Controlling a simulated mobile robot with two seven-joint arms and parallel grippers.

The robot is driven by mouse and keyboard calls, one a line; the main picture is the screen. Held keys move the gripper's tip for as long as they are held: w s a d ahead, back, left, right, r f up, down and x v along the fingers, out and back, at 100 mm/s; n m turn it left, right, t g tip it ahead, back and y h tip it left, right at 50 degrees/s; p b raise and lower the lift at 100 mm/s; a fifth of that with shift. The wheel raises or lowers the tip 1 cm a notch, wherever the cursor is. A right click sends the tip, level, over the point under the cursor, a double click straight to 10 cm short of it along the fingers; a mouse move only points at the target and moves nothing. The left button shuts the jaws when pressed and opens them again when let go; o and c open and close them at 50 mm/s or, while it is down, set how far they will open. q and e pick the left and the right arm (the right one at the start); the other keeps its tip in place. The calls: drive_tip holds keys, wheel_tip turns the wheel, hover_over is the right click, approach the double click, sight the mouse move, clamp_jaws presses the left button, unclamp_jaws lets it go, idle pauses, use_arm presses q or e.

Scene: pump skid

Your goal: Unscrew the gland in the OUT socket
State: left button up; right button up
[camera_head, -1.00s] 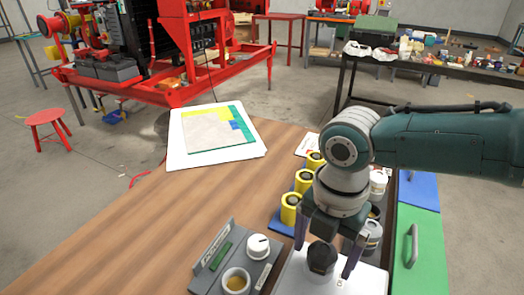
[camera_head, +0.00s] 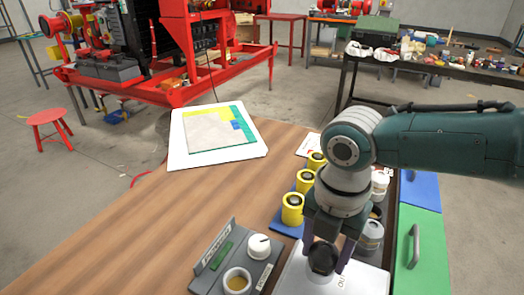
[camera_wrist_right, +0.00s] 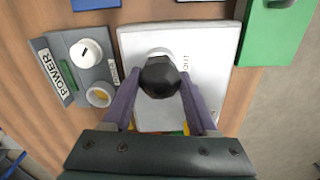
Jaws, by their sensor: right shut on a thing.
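The black gland (camera_head: 322,258) stands upright at the white plate (camera_head: 300,280) at the table's front edge. In the right wrist view the gland (camera_wrist_right: 160,77) sits over a pale round socket (camera_wrist_right: 158,52), beside the letters OUT (camera_wrist_right: 186,63). My right gripper (camera_head: 325,256) points down from above, with its purple fingers on either side of the gland. The right wrist view shows the fingers (camera_wrist_right: 160,90) shut on it. The gland's lower part and thread are hidden. My left gripper is not in view.
A grey POWER panel (camera_head: 236,262) with a white knob (camera_head: 258,246) and a round yellowish cup (camera_head: 237,281) stands left of the plate. Yellow cylinders (camera_head: 293,208) and grey cans (camera_head: 370,237) stand behind. A green panel with a handle (camera_head: 420,250) lies right. The wooden tabletop (camera_head: 150,235) is clear at left.

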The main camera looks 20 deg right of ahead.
drive_tip(key=n, duration=0.3)
drive_tip(key=shift+n+b, duration=0.4)
drive_tip(key=shift+f+n+b, duration=0.1)
drive_tip(key=shift+n+b, duration=0.2)
drive_tip(key=shift+n, duration=0.8)
drive_tip(key=n, duration=0.2)
drive_tip(key=shift+n, duration=0.3)
drive_tip(key=o, duration=1.4)
